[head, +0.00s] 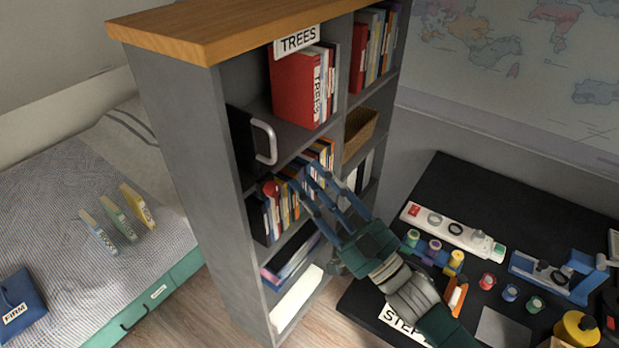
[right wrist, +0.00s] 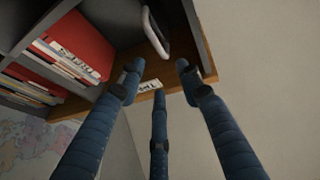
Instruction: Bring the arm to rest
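My right gripper (head: 303,178) is in front of the grey bookshelf (head: 185,150), its fingers overlapping the middle shelf's row of books (head: 318,155) in the head view. In the right wrist view its three blue fingers (right wrist: 158,78) are spread apart with nothing held between them. I cannot tell whether a fingertip touches the shelf. My right arm (head: 410,290) reaches in from the lower right over the dark desk (head: 470,190). My left gripper is not in view.
A white handle (head: 266,142) sticks out beside the fingers. A red TREES binder (head: 293,90) stands above. The desk holds a power strip (head: 452,233), several small colored pots, a blue tool (head: 560,275) and a yellow round item (head: 577,328). A bed (head: 60,200) lies at left.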

